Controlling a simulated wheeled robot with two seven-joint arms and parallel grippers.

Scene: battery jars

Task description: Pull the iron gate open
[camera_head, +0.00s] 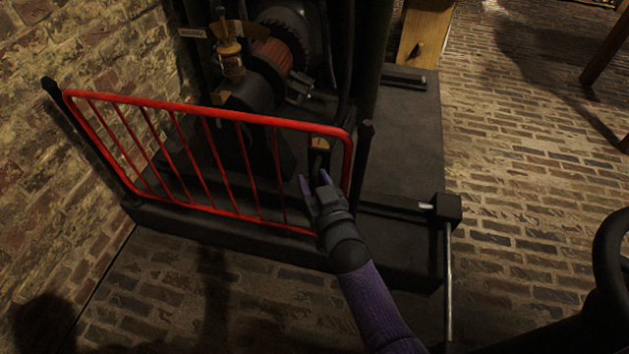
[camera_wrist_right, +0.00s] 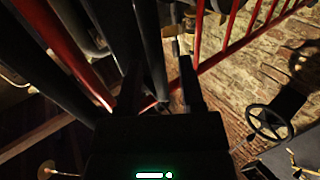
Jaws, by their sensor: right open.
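The red iron gate (camera_head: 215,112) stands across the front of the dark machine plinth in the head view, with a dark post at each end. It looks shut, its right end close to the right post (camera_head: 362,160). My right gripper (camera_head: 314,181) is open at the gate's lower right end, just left of the right upright bar. In the right wrist view, red bars (camera_wrist_right: 238,44) pass on both sides of my right gripper (camera_wrist_right: 160,88). A dark upright shows between its fingers; contact cannot be told. My left gripper is not in view.
A machine with a brass fitting (camera_head: 229,60) stands behind the gate. A brick wall (camera_head: 60,65) is at left. A metal rail with a dark block (camera_head: 447,208) stands right of my arm. Brick floor (camera_head: 530,190) is open at right.

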